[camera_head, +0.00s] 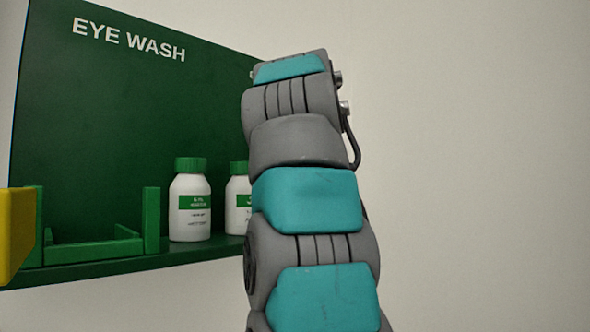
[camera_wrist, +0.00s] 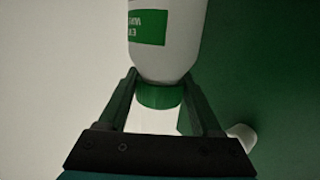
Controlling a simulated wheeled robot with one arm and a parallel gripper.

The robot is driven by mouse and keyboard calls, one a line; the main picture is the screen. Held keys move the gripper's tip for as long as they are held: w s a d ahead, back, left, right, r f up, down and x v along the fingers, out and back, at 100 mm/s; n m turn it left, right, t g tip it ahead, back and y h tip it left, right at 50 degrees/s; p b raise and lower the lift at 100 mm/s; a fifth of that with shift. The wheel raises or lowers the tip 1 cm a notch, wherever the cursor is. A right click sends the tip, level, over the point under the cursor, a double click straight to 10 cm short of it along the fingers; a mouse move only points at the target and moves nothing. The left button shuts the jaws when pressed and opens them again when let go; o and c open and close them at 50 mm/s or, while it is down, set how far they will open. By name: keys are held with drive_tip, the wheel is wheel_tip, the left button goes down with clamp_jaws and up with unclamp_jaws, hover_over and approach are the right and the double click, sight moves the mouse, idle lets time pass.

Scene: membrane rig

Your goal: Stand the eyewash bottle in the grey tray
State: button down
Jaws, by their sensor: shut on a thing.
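In the wrist view an eyewash bottle (camera_wrist: 166,55), white with a green label, appears upside down, its green cap (camera_wrist: 158,97) towards my gripper (camera_wrist: 160,76). The gripper's dark fingers are shut on it, one at each side near the cap and shoulder. In the head view my arm hides the gripper. One white bottle with a green cap (camera_head: 190,205) stands upright on the green shelf. A second bottle (camera_head: 237,207) is partly hidden by my arm; I cannot tell if it is the held one. The grey tray is in neither view.
The green shelf (camera_head: 110,270) has a back panel (camera_head: 110,110) lettered EYE WASH and an empty green frame (camera_head: 95,250) at left. A yellow block (camera_head: 14,235) juts in at the left edge. A small white object (camera_wrist: 243,135) shows at right in the wrist view.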

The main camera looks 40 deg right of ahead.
drive_tip(key=w+p, duration=0.3)
drive_tip(key=w, duration=0.5)
wheel_tip(320, 180, down, 7)
drive_tip(key=b, duration=0.7)
drive_tip(key=shift+w+a, duration=0.15)
drive_tip(key=shift+a, duration=0.2)
drive_tip(key=shift+f+b, duration=0.2)
drive_tip(key=shift+b, duration=0.15)
drive_tip(key=shift+c, duration=1.8)
unclamp_jaws()
drive_tip(key=shift+r, duration=0.15)
drive_tip(key=b+v, duration=0.1)
drive_tip(key=v, duration=1.1)
drive_tip(key=shift+b, duration=0.35)
